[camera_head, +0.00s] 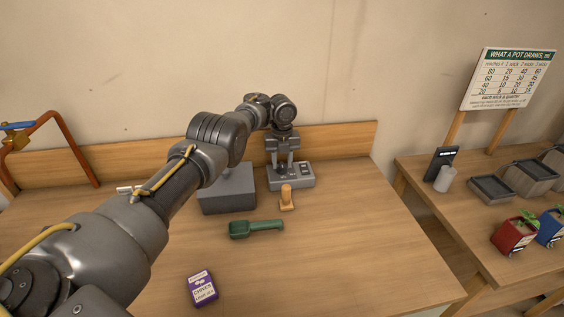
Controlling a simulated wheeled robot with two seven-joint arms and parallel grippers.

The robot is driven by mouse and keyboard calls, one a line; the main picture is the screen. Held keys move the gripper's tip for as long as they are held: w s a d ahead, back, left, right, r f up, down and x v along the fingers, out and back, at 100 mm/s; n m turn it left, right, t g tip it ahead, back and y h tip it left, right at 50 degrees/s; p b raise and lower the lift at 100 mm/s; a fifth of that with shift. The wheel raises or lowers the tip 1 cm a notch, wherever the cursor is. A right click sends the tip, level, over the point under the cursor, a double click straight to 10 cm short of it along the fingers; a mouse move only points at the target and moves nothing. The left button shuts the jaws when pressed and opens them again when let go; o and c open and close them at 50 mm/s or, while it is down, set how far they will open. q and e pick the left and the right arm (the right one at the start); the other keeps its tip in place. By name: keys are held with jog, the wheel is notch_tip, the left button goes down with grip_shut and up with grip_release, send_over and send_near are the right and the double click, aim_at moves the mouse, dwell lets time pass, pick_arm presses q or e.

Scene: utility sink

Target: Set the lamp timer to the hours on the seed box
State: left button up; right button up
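The seed box (202,288) is a small purple and white carton with print too small to read, lying near the front edge of the table. A grey device with a light panel, which looks like the lamp timer (305,177), sits at the back of the table. My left gripper (282,166) points down over the left part of this device, its two fingertips close to the top face. The fingers hide what lies between them, so I cannot tell whether they touch or hold a knob. My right gripper is out of view.
A grey block (229,192) stands left of the device, partly behind my arm. A side table (451,213) holds a chart (511,79), trays and pots. The table's front right is clear.

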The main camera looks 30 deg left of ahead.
aim_at(282, 164)
pick_arm(q)
notch_tip(282, 164, up, 11)
jog(key=b, duration=0.1)
jog(key=shift+f, duration=0.15)
dwell(0.4)
dwell(0.4)
